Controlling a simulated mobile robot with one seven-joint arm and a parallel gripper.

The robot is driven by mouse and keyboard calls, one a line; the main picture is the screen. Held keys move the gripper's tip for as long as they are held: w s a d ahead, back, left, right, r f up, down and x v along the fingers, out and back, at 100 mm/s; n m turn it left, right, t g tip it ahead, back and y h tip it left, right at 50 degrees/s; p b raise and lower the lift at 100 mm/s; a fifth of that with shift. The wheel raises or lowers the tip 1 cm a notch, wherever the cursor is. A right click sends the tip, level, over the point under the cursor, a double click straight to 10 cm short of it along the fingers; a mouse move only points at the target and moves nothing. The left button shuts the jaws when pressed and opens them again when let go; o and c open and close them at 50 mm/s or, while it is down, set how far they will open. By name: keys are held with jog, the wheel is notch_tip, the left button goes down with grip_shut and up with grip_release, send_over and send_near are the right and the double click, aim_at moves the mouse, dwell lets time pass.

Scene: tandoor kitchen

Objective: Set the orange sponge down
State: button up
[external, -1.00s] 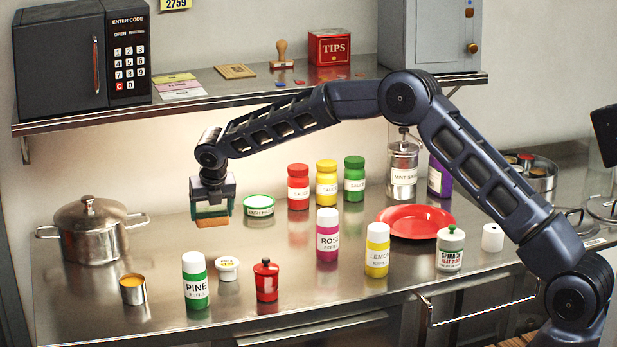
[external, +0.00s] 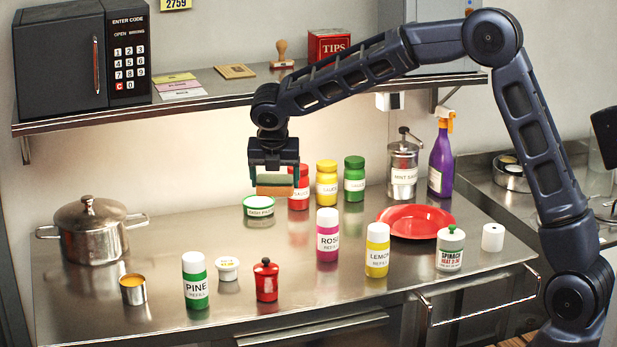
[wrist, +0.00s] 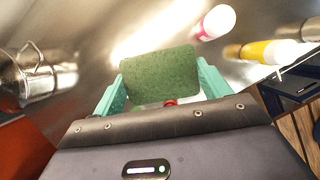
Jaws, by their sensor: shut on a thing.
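The orange sponge (external: 274,190) is held between the fingers of my gripper (external: 274,180), above the counter in the external view. In the wrist view, the green scouring face of the sponge (wrist: 160,76) fills the gap between the two teal fingers of my gripper (wrist: 160,88). Its orange side is mostly hidden there. My gripper is shut on the sponge. In the external view, the sponge overlaps the red sauce bottle (external: 298,202) and sits just above a green-rimmed round tub (external: 258,211). Its exact height is hard to tell.
The steel counter (external: 190,235) is bare between the pot (external: 90,232) and the tub. Pine (external: 195,285), rose (external: 327,240) and lemon (external: 377,255) bottles, a white tub (external: 227,268) and a red shaker (external: 266,283) stand nearer. A red plate (external: 415,221) lies right. A shelf (external: 220,97) runs behind.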

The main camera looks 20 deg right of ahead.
jog(key=shift+s+d, duration=0.2)
jog(key=shift+s, duration=0.05)
notch_tip(320, 180, down, 20)
jog(key=shift+r, duration=0.1)
dwell(0.4)
jog(key=o, duration=1)
jog(key=shift+c, duration=0.2)
